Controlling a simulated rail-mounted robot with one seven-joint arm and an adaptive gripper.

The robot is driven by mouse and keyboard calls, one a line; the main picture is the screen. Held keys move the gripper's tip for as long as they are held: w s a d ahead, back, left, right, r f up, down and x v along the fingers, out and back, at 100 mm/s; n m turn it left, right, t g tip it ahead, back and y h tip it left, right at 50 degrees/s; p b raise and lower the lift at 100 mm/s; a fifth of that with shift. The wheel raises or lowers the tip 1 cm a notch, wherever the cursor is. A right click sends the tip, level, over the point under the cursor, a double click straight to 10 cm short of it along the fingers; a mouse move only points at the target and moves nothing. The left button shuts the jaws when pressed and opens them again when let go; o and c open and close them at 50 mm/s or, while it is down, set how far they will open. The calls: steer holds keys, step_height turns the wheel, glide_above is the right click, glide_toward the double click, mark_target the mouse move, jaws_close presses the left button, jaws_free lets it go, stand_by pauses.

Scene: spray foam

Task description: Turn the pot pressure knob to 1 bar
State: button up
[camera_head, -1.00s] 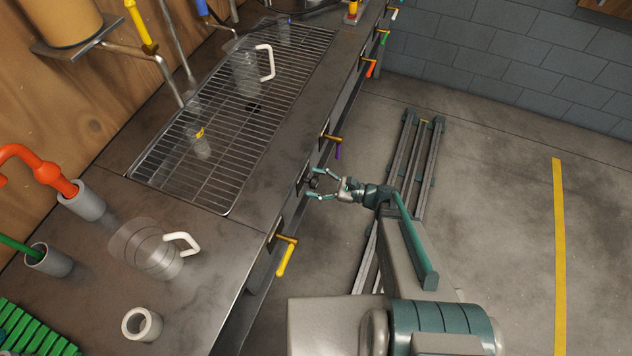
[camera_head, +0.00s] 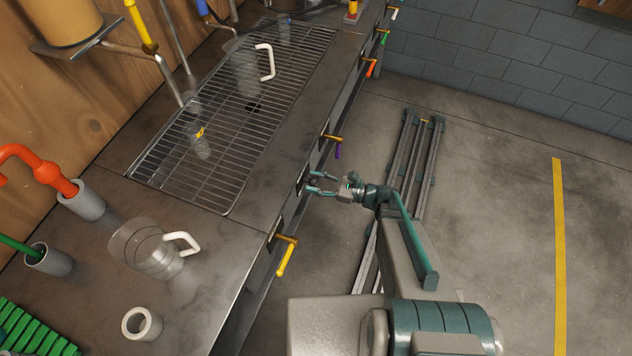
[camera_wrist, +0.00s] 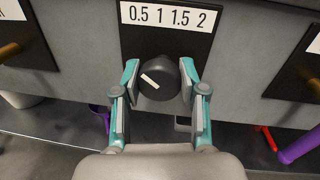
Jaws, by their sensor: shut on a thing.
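The dark round pressure knob (camera_wrist: 158,78) sits on a black panel on the counter's front face, in the middle of the wrist view. A short white mark on its face slants from upper left to lower right. A white label (camera_wrist: 168,16) above it reads 0.5, 1, 1.5, 2. My gripper (camera_wrist: 158,72) has its teal-edged fingers shut on the knob, one on each side. In the head view my gripper (camera_head: 310,182) is at the counter's front edge, and its fingers largely hide the knob.
Yellow (camera_head: 286,258) and purple (camera_head: 337,148) handles stick out from the counter front on either side of my gripper. A glass jug with a white handle (camera_head: 150,248) and a wire grate (camera_head: 240,110) are on the counter. Open floor lies to the right.

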steer(key=m, duration=0.5)
steer(key=shift+m+p, duration=0.3)
steer(key=shift+p, duration=0.1)
stand_by(0.3)
steer(key=o, duration=1.1)
steer(key=shift+o, duration=0.2)
steer(key=shift+d, duration=0.15)
steer(key=v, duration=1.1)
steer(key=shift+s+d+f, duration=0.2)
steer(key=shift+d+f, duration=0.1)
steer(key=shift+f, duration=0.05)
